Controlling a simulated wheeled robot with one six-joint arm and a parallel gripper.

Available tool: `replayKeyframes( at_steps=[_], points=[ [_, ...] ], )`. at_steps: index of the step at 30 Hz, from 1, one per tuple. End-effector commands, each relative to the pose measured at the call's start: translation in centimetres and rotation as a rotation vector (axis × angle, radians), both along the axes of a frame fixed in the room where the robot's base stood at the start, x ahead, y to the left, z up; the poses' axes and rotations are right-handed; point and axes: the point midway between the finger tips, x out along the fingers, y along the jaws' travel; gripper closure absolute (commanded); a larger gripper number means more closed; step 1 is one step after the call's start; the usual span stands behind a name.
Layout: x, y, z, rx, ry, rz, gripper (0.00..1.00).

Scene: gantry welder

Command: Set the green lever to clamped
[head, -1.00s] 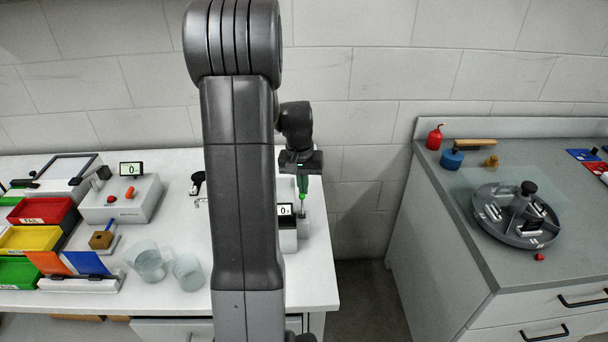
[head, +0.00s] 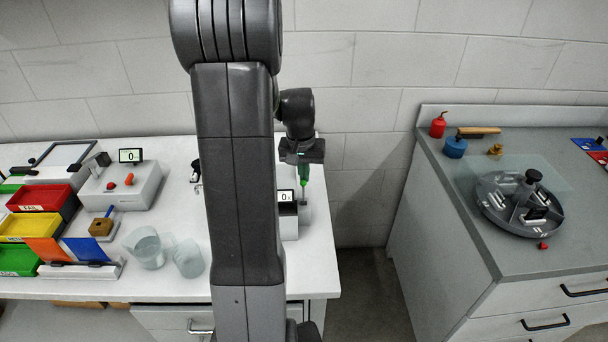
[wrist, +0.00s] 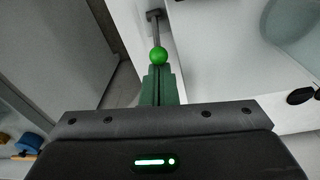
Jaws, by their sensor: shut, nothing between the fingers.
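The green lever shows in the wrist view as a bright green ball knob (wrist: 158,56) on a grey rod that runs to a small dark base at the top. My gripper (wrist: 158,72) has its green fingers shut together with nothing between them. The fingertips are right at the knob, touching it or very nearly; I cannot tell which. In the head view my gripper (head: 304,178) points down at the right end of the white bench. The knob is hard to separate from the green fingers there. The lever's set position cannot be read.
A small box with a "0" display (head: 287,212) stands left of the lever. Two clear beakers (head: 147,248), coloured bins (head: 40,198) and another display box (head: 122,188) are further left. A floor gap separates the white bench from the grey counter (head: 470,245).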

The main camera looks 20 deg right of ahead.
Motion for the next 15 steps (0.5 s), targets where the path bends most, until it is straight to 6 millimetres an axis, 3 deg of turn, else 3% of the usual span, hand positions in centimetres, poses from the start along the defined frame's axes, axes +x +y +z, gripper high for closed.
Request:
replayKeyframes(
  at_steps=[15],
  points=[
    [-0.83, 0.2, 0.09, -0.028, -0.108, -0.001, 1.0]
  ],
)
